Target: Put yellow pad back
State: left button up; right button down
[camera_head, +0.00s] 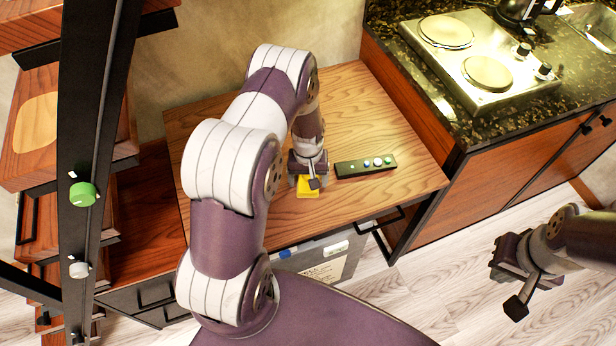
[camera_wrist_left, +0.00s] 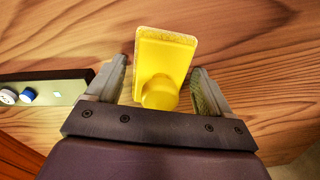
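The yellow pad (camera_head: 308,188) lies on the wooden tabletop (camera_head: 375,100), partly hidden by my left gripper (camera_head: 304,182) above it. In the left wrist view the yellow pad (camera_wrist_left: 166,50) is a flat rectangle with a round knob on its near end. My left gripper (camera_wrist_left: 160,75) is open, with one finger on each side of the pad and visible gaps between. My right gripper (camera_head: 507,288) is open and empty over the floor at the lower right.
A dark strip with several round buttons (camera_head: 350,169) lies right of the pad. A counter (camera_head: 450,105) with a two-plate hob (camera_head: 500,95) stands at the right. A black post with a green knob (camera_head: 82,194) rises at the left. The tabletop's right side is mostly clear.

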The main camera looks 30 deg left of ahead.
pick_arm(q)
notch_tip(320, 180, up, 13)
jog(key=s+d+r+m+t, duration=0.1)
jog(key=s+d+r+m, duration=0.4)
jog(key=s, duration=0.8)
jog(key=d+r, duration=0.3)
jog(key=r, duration=0.1)
jog(key=shift+s+r+m, duration=0.15)
jog(key=shift+s+m, duration=0.1)
jog(key=shift+m, duration=0.05)
